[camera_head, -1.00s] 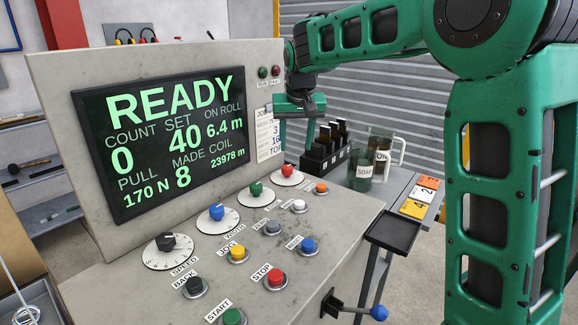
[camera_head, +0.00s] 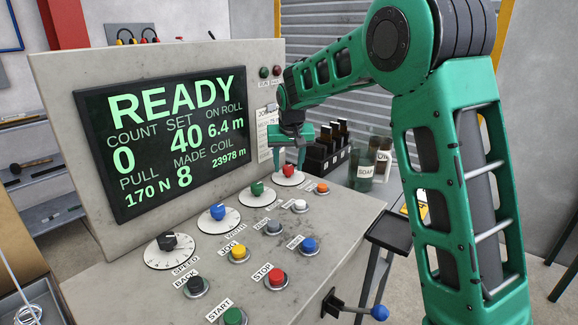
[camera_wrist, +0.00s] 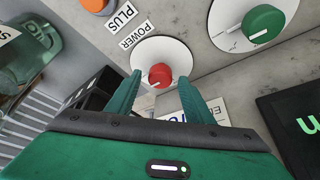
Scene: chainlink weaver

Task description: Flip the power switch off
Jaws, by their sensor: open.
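The power switch is a red knob (camera_head: 288,170) on a round white dial plate, on the grey console's sloping top below the screen. In the wrist view the red knob (camera_wrist: 160,76) sits beside a label reading POWER (camera_wrist: 137,35). My gripper (camera_head: 290,160) is open and points down just above the knob. In the wrist view my gripper's fingertips (camera_wrist: 161,79) show on either side of the knob, with gaps. I cannot tell whether they reach down to its height. The screen (camera_head: 165,140) reads READY.
A green knob (camera_head: 257,188) is close by on the left, and an orange button (camera_head: 321,188) is to the right. Several more buttons and knobs cover the console. Bottles, a SOAP jar (camera_head: 366,171) and an OIL jug stand behind at the right.

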